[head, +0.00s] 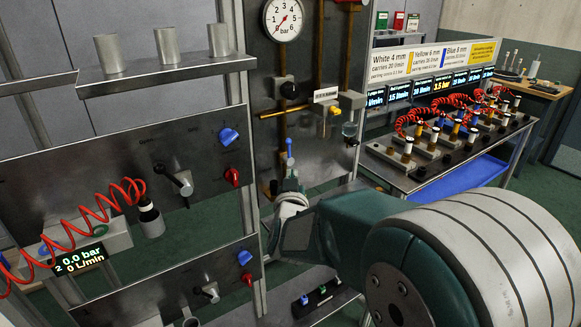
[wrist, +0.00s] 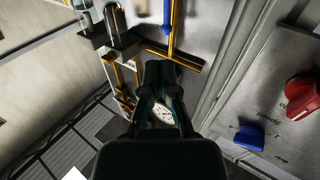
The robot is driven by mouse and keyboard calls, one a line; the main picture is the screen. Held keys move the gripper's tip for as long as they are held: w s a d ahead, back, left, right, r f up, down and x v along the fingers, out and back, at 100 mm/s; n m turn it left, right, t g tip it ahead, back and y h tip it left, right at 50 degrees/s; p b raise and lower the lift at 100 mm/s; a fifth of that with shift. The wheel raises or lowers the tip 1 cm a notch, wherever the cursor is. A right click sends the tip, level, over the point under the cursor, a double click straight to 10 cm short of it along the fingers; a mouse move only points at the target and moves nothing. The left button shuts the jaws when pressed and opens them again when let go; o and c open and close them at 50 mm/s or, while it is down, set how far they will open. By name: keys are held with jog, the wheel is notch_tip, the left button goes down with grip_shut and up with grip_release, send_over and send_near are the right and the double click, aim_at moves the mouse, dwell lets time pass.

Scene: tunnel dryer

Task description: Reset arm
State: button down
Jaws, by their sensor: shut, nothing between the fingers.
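My gripper (wrist: 160,72) shows in the wrist view as two dark fingers closed together, with nothing between them. It is in front of the grey panel with brass pipes and a round pressure gauge (wrist: 163,112). In the head view my teal and white arm reaches from the lower right toward the lower part of that panel, its end near the blue valve handle (head: 289,147). I cannot tell from the head view whether the fingers touch anything.
The gauge (head: 283,19) tops the panel. Left of it are control panels with a blue knob (head: 228,136), a red knob (head: 232,176) and a coiled red hose (head: 92,219). A bench (head: 418,181) with several fittings stands at right. A display (head: 79,259) reads 0.0 bar.

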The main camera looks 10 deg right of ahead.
jog(key=s+a+f+n+g+y, duration=0.1)
jog(key=s+g, duration=0.5)
jog(key=s, duration=0.9)
jog(key=s+f+n+g+y, duration=0.1)
jog(key=s+g+y, duration=0.3)
jog(key=s, duration=1.1)
jog(key=shift+s+a+f+g, duration=0.35)
jog(key=shift+f+g, duration=0.4)
jog(key=shift+g, duration=0.25)
